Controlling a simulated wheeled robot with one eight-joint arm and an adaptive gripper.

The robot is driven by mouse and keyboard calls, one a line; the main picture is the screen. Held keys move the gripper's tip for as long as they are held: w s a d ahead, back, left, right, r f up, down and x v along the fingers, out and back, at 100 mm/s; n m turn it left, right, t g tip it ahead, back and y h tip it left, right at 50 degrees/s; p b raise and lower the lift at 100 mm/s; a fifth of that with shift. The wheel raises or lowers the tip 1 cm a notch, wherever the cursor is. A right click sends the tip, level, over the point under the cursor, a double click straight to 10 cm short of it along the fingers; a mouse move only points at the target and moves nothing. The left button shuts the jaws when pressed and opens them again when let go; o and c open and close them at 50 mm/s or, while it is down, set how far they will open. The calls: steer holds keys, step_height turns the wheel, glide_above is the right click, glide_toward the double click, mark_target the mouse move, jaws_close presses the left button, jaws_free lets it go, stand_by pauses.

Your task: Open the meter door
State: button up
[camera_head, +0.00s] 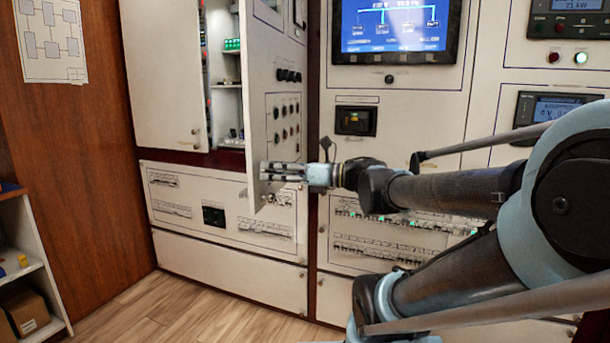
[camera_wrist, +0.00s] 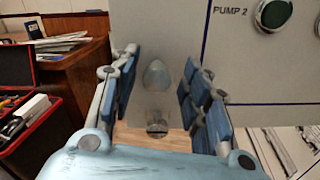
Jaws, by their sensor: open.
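A white cabinet door (camera_head: 277,110) with rows of push buttons stands swung out from the cabinet, seen at a steep angle in the head view. No label there names it the meter door. In the wrist view a door face (camera_wrist: 265,75) carries the label "PUMP 2", a rounded metal knob (camera_wrist: 156,75) and a keyhole lock (camera_wrist: 157,128) below it. My gripper (camera_head: 270,172) is at the door's lower part. In the wrist view its open fingers (camera_wrist: 158,68) stand on both sides of the knob; whether they touch it I cannot tell.
Left of the door, another white door (camera_head: 168,75) stands beside an open compartment with shelves. White lower panels (camera_head: 222,215) lie below. A shelf unit (camera_head: 30,275) stands at the far left. The wooden floor (camera_head: 170,310) in front is clear. The wrist view shows a red toolbox (camera_wrist: 30,100).

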steer(key=v, duration=1.1)
steer(key=shift+w, duration=0.15)
stand_by(0.7)
stand_by(0.3)
